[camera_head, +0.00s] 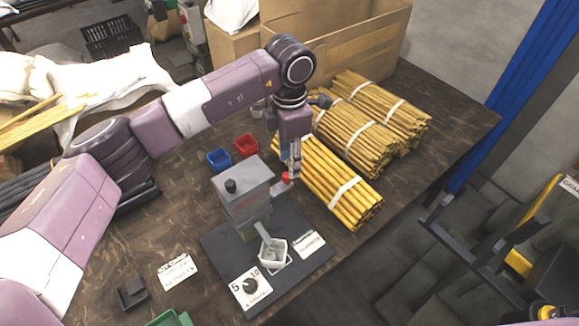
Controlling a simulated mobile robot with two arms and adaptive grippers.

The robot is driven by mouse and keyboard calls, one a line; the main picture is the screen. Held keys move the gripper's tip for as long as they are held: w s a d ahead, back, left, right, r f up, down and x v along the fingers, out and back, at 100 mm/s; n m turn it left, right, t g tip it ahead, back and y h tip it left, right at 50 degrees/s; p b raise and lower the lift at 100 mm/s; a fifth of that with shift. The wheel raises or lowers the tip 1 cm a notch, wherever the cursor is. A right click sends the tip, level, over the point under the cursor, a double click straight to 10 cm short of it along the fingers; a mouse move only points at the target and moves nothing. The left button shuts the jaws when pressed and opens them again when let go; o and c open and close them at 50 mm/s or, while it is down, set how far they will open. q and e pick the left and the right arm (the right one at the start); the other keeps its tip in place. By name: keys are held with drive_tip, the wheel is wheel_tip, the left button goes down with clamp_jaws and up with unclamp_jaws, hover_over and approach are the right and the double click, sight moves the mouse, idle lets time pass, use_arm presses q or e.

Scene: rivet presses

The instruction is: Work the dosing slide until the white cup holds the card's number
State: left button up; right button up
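The grey dosing press (243,190) stands on a dark base plate (318,262) on the table, with a black knob on its top. A red slide knob (287,178) sticks out on its right side. My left gripper (291,174) points down at this knob, its fingertips at or beside it; whether they are closed on it cannot be told. The white cup (272,256) stands in front of the press below its spout; its contents cannot be made out. A white card (178,271) lies left of the plate, its writing too small to read. My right gripper is not in view.
A dial plate (250,288) marked 5 and 10 and a label (307,245) lie on the base plate. Bundled yellow sticks (325,180) lie close right of my gripper. Blue (219,160) and red (246,146) bins stand behind the press. A black tray (132,293) sits front left.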

use_arm(q)
wheel_tip(320, 180, up, 8)
drive_tip(key=shift+r, duration=0.15)
idle(0.4)
